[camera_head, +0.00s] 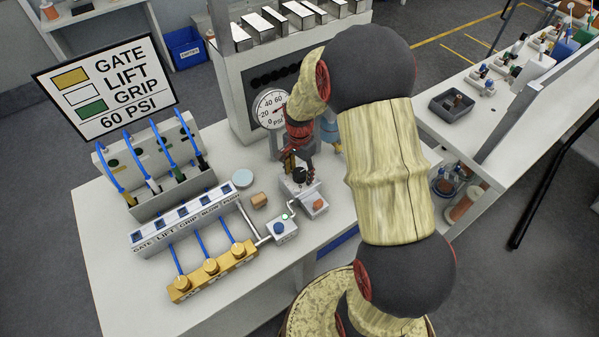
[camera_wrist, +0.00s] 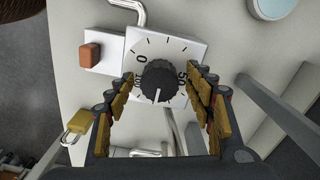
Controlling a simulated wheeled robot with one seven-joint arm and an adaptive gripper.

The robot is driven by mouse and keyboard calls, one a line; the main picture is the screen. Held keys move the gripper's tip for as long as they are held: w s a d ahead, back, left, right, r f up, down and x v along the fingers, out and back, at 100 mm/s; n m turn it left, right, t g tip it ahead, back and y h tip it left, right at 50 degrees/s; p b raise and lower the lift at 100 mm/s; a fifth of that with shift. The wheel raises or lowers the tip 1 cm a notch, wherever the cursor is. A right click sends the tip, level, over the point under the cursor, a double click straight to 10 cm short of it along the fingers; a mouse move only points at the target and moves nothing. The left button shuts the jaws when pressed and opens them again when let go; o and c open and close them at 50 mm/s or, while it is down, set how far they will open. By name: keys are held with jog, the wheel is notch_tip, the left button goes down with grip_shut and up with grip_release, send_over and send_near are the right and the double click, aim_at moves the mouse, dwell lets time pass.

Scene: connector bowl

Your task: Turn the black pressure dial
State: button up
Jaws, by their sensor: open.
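The black pressure dial (camera_wrist: 158,82) is a ridged round knob on a white plate (camera_wrist: 186,49) marked 0, 50 and 100. Its white pointer line points down in the wrist view. In the head view the dial (camera_head: 299,175) sits on a small unit near the table's right side. My gripper (camera_wrist: 161,78) is open, with one finger to the left and one to the right of the dial, and a gap shows on both sides. It also shows above the dial in the head view (camera_head: 299,168). The round pressure gauge (camera_head: 270,108) stands behind it.
A sign (camera_head: 108,86) reads GATE, LIFT, GRIP, 60 PSI. An orange-brown button (camera_wrist: 90,55) sits beside the dial plate. A brass padlock (camera_wrist: 77,124) lies nearby. A labelled valve strip (camera_head: 188,222) and a brass manifold (camera_head: 212,270) stand to the left.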

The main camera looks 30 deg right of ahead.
jog(key=shift+c, duration=0.4)
jog(key=c, duration=1.1)
jog(key=shift+n, duration=0.4)
jog(key=n+p, duration=0.1)
jog(key=n, duration=0.4)
jog(key=n+p, duration=0.1)
jog(key=n, duration=0.5)
jog(key=o, duration=1.1)
jog(key=shift+o, duration=0.4)
